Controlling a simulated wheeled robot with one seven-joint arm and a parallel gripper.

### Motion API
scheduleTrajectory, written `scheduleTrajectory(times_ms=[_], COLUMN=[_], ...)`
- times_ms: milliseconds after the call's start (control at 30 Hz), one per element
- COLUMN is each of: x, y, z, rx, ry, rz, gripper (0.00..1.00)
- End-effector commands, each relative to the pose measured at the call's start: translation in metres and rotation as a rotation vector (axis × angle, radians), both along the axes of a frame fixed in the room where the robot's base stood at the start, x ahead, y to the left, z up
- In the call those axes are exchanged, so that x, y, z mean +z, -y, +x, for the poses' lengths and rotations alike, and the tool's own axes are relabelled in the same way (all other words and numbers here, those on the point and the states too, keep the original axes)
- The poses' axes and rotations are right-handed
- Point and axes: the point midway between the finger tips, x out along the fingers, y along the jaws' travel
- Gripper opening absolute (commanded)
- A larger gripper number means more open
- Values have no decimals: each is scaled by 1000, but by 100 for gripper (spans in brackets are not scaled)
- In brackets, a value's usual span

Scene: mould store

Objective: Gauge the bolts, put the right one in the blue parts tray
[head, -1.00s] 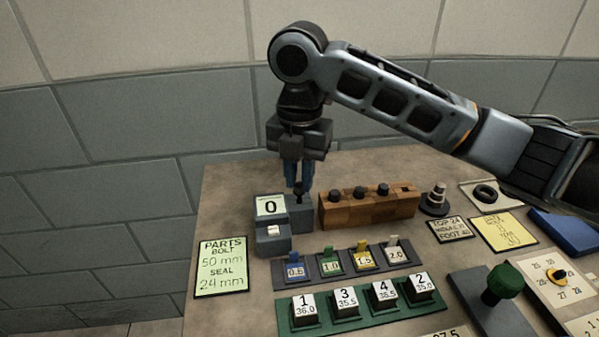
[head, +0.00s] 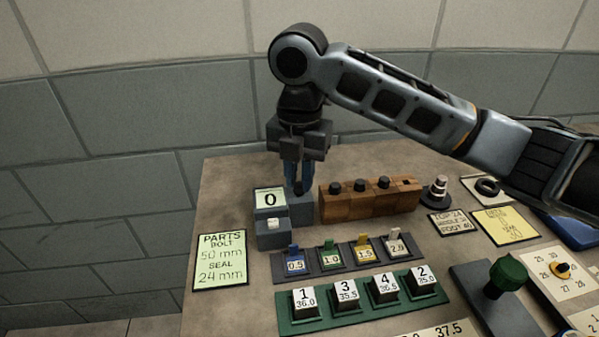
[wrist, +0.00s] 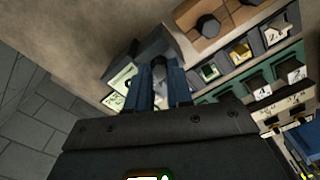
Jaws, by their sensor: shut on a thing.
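My gripper (head: 297,184) is shut on a dark bolt (head: 299,188) and points down at the grey gauge (head: 301,209). In the wrist view the bolt (wrist: 160,66) shows between the blue fingers. The bolt's lower end is at the gauge's top; I cannot tell whether it touches. The gauge display (head: 270,200) reads 0. A wooden block (head: 368,204) holds three black-headed bolts (head: 359,185) and has one empty hole at its right end. The blue parts tray (head: 582,233) is partly visible at the right edge. The parts card (head: 220,260) reads bolt 50 mm, seal 24 mm.
In front are a rack of coloured tags (head: 346,257), a green rack of numbered blocks (head: 360,305) and a green knob (head: 508,273). My arm spans above the right side.

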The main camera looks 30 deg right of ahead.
Motion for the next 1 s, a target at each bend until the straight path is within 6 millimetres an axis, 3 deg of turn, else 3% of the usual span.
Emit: scheduleTrajectory(times_ms=[567, 600, 867, 1000], x=[-6, -6, -6, -6], y=[0, 0, 0, 0], z=[0, 0, 0, 0], rx=[0, 0, 0, 0], ry=[0, 0, 0, 0], rz=[0, 0, 0, 0], gripper=[0, 24, 49, 50])
